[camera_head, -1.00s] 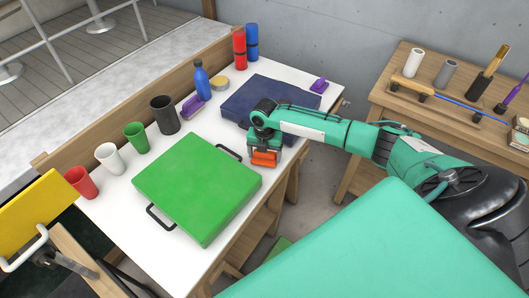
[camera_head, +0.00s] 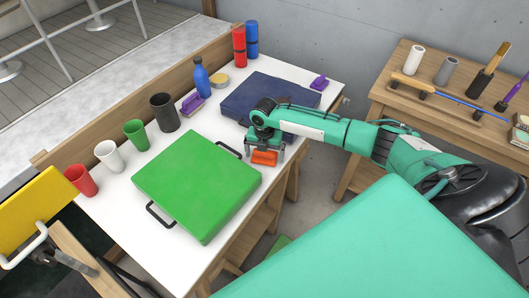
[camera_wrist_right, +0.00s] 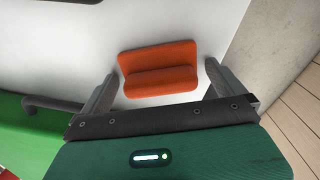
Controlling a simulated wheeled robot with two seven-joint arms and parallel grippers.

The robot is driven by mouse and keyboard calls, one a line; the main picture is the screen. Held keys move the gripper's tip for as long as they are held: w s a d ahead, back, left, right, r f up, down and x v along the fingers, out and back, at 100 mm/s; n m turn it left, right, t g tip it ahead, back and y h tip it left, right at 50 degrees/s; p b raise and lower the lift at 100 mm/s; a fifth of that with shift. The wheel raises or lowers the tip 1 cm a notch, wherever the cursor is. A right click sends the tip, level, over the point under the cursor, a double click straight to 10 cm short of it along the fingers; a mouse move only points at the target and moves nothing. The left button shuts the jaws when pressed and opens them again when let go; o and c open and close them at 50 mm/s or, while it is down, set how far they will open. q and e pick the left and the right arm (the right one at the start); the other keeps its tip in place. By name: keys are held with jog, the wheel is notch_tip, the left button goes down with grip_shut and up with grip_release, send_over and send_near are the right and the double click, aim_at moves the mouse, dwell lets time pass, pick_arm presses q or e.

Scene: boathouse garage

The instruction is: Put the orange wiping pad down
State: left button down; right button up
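The orange wiping pad (camera_head: 264,158) lies on the white table near its front edge, between the green case and the dark blue case. It also shows in the right wrist view (camera_wrist_right: 159,69), flat on the white top with a raised grip ridge along it. My right gripper (camera_head: 265,153) is directly above it and pointing down. Its two fingers (camera_wrist_right: 162,82) are spread on either side of the pad, with a small gap at each side, so it is open. My left gripper is not in view.
A green case (camera_head: 196,187) and a dark blue case (camera_head: 270,105) lie on the table (camera_head: 313,76). The table's front edge is close to the pad. A wooden side table (camera_head: 380,90) stands at the right.

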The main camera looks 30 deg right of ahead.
notch_tip(320, 180, up, 14)
jog(key=b, duration=0.1)
jog(key=shift+b, duration=0.4)
jog(key=shift+f, duration=0.15)
jog(key=shift+c, duration=0.4)
grip_shut()
dwell(1.1)
notch_tip(320, 180, up, 12)
jog(key=p, duration=1.3)
jog(key=shift+p, duration=0.3)
dwell(0.5)
